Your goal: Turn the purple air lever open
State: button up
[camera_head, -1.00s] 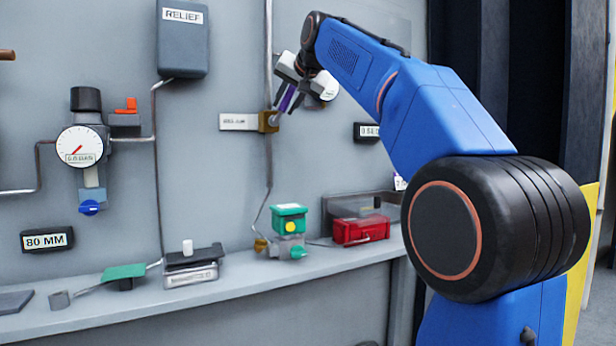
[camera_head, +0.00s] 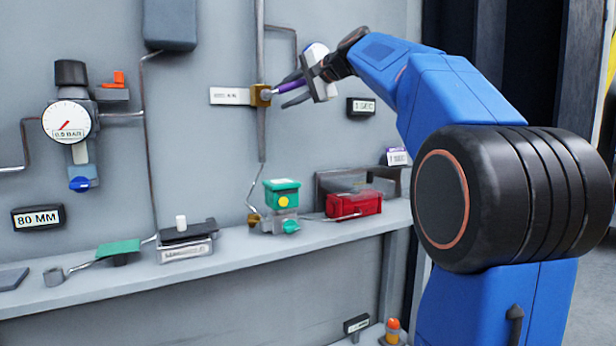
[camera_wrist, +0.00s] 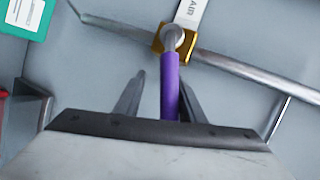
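The purple air lever (camera_head: 289,88) points right and slightly up from its brass valve (camera_head: 261,96) on the vertical pipe. In the wrist view the lever (camera_wrist: 170,88) runs between my two fingers, roughly square to the pipe, with the brass valve body (camera_wrist: 161,42) beyond the tips. My gripper (camera_head: 291,95) is around the lever from the right. In the wrist view my gripper (camera_wrist: 161,80) has its fingers apart, with a gap to the left finger and the lever close beside the right finger. Whether the right finger touches it I cannot tell.
A white label plate (camera_head: 230,96) is left of the valve. A black label (camera_head: 360,107) is on the wall below my wrist. A green-topped unit (camera_head: 281,194) and red box (camera_head: 353,205) stand on the shelf (camera_head: 230,257). The wall around the lever is mostly clear.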

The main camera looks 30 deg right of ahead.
jog(key=s+d+r+m, duration=0.1)
jog(key=s+d, duration=0.1)
jog(key=s, duration=0.3)
jog(key=s+d+r+y, duration=0.1)
jog(key=s+d, duration=0.1)
jog(key=s, duration=0.3)
jog(key=s+d+r+m, duration=0.1)
jog(key=s+d, duration=0.2)
jog(key=s, duration=0.3)
jog(key=s+a+f+n+g, duration=0.1)
jog(key=a+f, duration=0.3)
jog(key=f, duration=0.3)
jog(key=s+a+f+n+g+h, duration=0.1)
jog(key=s+a+f, duration=0.1)
jog(key=f, duration=0.6)
jog(key=s+a+f+n+g, duration=0.1)
jog(key=a+f+n+g, duration=0.1)
jog(key=a+f, duration=0.3)
jog(key=shift+s+a+f, duration=0.35)
jog(key=shift+f, duration=0.9)
jog(key=shift+c, duration=0.3)
